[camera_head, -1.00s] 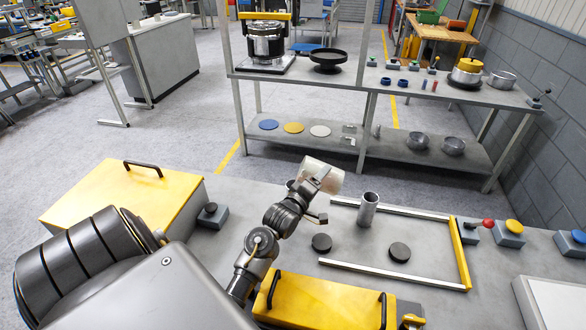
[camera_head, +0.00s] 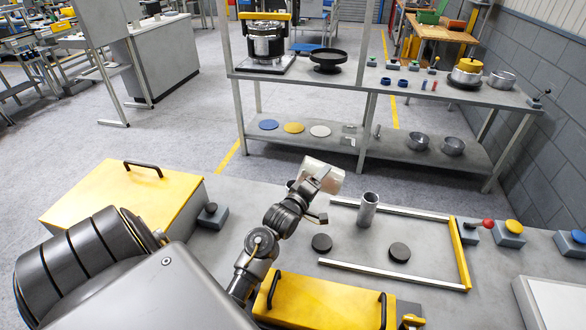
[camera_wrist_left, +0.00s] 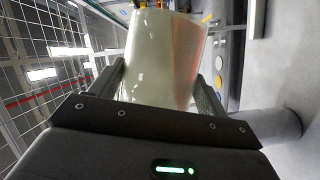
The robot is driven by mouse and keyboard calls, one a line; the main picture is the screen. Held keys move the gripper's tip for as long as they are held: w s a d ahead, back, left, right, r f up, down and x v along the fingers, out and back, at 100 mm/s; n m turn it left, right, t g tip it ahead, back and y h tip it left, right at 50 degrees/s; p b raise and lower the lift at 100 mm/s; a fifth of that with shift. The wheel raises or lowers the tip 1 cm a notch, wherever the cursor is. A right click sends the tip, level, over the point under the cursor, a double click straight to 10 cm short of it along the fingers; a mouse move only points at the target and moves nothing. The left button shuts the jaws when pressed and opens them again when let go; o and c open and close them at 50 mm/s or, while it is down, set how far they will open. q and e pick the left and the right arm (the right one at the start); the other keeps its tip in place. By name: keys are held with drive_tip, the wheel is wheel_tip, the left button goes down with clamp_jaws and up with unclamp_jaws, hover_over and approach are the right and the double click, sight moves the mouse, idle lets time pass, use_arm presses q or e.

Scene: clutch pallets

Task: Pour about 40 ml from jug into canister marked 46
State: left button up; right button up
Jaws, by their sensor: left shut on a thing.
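A pale, translucent jug (camera_head: 328,176) is in my left gripper (camera_head: 310,190), held tilted above the bench. The gripper is shut on it. In the left wrist view the jug (camera_wrist_left: 165,55) sits between the two fingers, with an orange-pink tint on its right side. A grey, open-topped cylindrical canister (camera_head: 368,210) stands upright on the bench, right of the jug and apart from it. A grey cylinder, likely this canister, shows in the left wrist view (camera_wrist_left: 275,128). I cannot read any number on it. No stream of liquid is visible. My right gripper is not in view.
A metal rail frame with a yellow end bar (camera_head: 461,252) lies around the canister. Two dark discs (camera_head: 321,243) (camera_head: 399,252) lie nearby. Yellow-lidded boxes (camera_head: 120,205) (camera_head: 325,302) stand left and in front. Button boxes (camera_head: 508,234) line the right.

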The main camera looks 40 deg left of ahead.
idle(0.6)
use_arm(q)
drive_tip(key=r+m+p, duration=0.1)
drive_tip(key=p, duration=0.2)
drive_tip(key=r+m+g+p, duration=0.1)
drive_tip(key=m+p, duration=0.1)
drive_tip(key=p, duration=0.1)
drive_tip(key=shift+w+d+p, duration=0.1)
drive_tip(key=shift+d+p, duration=0.15)
drive_tip(key=shift+p, duration=0.15)
drive_tip(key=shift+f+m+g+p, duration=0.2)
drive_tip(key=shift+m+g+p, duration=0.1)
drive_tip(key=shift+m+p, duration=0.1)
drive_tip(key=shift+f+b, duration=0.25)
drive_tip(key=shift+b, duration=0.05)
drive_tip(key=shift+a+r+m+y+p, duration=0.1)
drive_tip(key=shift+r+m+y+p, duration=0.25)
drive_tip(key=shift+p, duration=0.5)
drive_tip(key=shift+f+m+g, duration=0.35)
drive_tip(key=shift+f+g, duration=0.05)
drive_tip(key=shift+f, duration=0.15)
